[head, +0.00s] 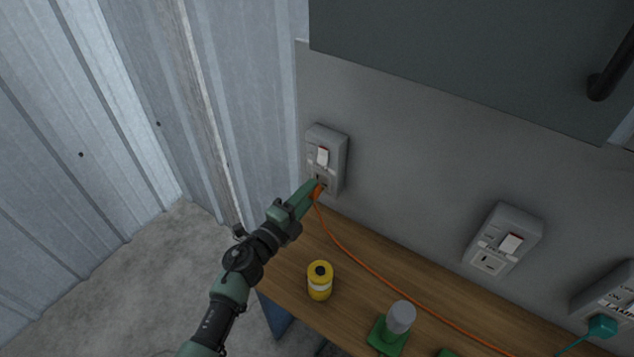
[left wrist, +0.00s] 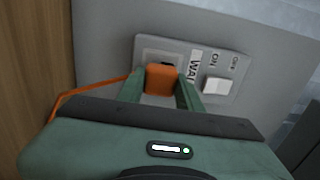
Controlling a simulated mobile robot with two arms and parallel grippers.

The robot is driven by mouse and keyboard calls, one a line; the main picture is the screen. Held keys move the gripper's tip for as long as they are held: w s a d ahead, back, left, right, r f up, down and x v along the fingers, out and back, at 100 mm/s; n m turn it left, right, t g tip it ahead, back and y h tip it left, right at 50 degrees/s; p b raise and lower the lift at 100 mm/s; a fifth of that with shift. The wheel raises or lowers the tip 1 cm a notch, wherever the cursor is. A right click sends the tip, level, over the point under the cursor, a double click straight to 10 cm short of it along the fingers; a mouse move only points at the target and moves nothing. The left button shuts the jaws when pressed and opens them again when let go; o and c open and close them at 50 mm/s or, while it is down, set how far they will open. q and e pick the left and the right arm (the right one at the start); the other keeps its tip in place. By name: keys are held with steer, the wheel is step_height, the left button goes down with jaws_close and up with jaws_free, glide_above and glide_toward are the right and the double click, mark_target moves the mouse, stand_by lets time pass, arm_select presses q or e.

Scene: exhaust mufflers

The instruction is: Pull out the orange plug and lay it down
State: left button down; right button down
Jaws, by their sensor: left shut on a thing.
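An orange cord (head: 345,248) runs from the plug down across the wooden bench (head: 278,268). My right gripper is not in view.
A yellow can (head: 320,281) and a grey-topped green object (head: 399,318) stand on the bench. A second socket (head: 503,240) is empty; a teal plug (head: 602,326) is at a third, far right. A dark cabinet (head: 470,55) overhangs. Bare wood lies around the can.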

arm_select(q)
steer(key=shift+p+v, duration=0.45)
steer(key=shift+v, duration=1.45)
